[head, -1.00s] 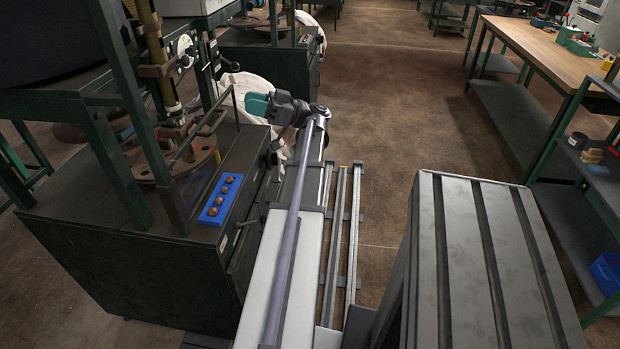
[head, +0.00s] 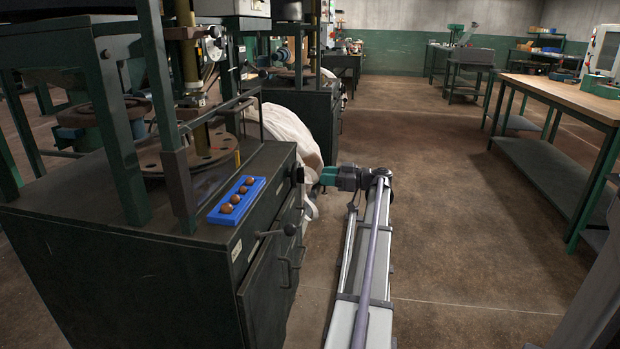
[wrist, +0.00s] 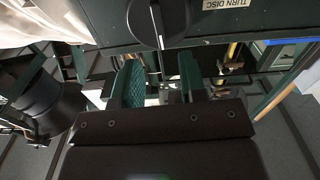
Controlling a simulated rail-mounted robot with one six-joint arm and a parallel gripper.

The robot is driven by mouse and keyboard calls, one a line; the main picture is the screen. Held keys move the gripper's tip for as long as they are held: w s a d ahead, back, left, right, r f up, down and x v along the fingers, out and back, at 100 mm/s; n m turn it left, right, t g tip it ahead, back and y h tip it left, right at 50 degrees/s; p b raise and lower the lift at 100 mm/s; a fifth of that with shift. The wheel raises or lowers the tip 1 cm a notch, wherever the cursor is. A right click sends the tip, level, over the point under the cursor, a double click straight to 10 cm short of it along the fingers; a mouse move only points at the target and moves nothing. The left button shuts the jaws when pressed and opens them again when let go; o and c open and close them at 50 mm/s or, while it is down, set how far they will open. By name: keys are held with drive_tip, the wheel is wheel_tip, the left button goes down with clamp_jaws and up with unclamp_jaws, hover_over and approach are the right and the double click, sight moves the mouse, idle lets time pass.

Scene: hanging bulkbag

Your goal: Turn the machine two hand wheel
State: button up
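A round dark disc-like wheel (wrist: 145,20) with a pale bar down its middle shows at the top of the wrist view, on a dark green machine face. A label (wrist: 228,5) reading "TURN DISC" is to its right. My gripper (wrist: 160,68) is open, its two green fingers apart, with nothing seen held between them. The wheel is just beyond the fingertips and appears clear of them. No machine number is readable.
A blue tray (head: 237,199) with several brown balls lies on the cabinet top. A lever handle (head: 288,230) sticks out of its front. A white bag (head: 288,125) hangs behind my gripper. A workbench (head: 565,95) stands right, with open floor between.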

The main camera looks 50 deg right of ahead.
sight(299, 175)
drive_tip(key=x, duration=0.7)
drive_tip(key=shift+c, duration=0.4)
drive_tip(key=shift+s, duration=0.1)
clamp_jaws()
